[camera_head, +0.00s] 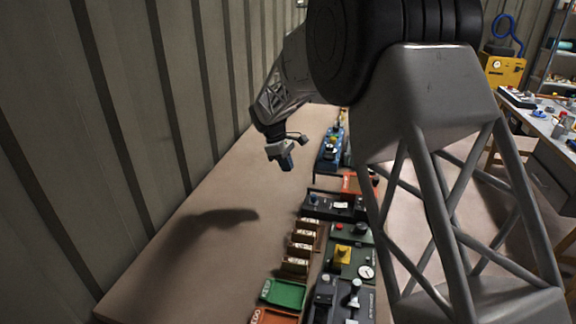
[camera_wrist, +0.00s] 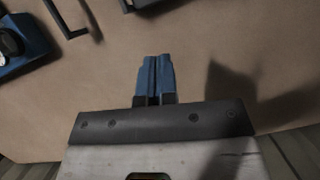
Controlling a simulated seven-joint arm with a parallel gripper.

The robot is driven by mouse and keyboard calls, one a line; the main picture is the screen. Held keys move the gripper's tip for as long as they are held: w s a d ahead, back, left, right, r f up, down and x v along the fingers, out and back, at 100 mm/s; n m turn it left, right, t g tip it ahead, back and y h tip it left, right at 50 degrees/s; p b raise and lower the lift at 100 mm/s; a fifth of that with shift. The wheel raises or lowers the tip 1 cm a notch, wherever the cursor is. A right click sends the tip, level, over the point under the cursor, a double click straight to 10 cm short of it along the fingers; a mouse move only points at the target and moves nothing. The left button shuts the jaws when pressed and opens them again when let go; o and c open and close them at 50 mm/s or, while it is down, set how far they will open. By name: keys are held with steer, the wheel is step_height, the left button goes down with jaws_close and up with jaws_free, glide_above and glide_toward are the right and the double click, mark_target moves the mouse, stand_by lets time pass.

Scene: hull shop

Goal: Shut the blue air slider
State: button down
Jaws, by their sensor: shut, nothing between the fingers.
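My gripper (camera_head: 286,164) has blue fingertips and hangs over the bare tabletop, left of the row of panels. In the wrist view my gripper (camera_wrist: 157,62) is shut and empty, with bare brown surface beneath it. A blue panel (camera_head: 329,158) with small fittings stands at the far end of the row, to the right of my gripper. In the wrist view a blue block (camera_wrist: 32,46) with a black round part shows at the upper left, apart from the fingers. I cannot tell which part is the blue air slider, or its position.
Dark panels (camera_head: 336,206), wooden slots (camera_head: 302,248), a yellow-knobbed panel (camera_head: 342,254) and a green tray (camera_head: 283,294) line the table's right side. A dark bracket (camera_wrist: 70,32) stands near the blue block. The table's left (camera_head: 190,265) is clear beside a ribbed wall (camera_head: 120,130).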

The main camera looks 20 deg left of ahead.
glide_toward(311, 201)
steer(key=a+f, duration=0.1)
steer(key=f, duration=0.1)
steer(key=a+f, duration=0.1)
steer(key=shift+w+a+f, duration=0.15)
steer(key=shift+a+f, duration=0.15)
steer(key=shift+f, duration=0.1)
steer(key=d, duration=0.2)
steer(key=shift+s+d+f, duration=0.2)
steer(key=shift+d+f, duration=0.15)
steer(key=shift+s+d, duration=0.15)
steer(key=shift+d, duration=0.55)
steer(key=shift+d, duration=0.1)
steer(key=shift+d, duration=2.05)
steer(key=shift+a, duration=0.1)
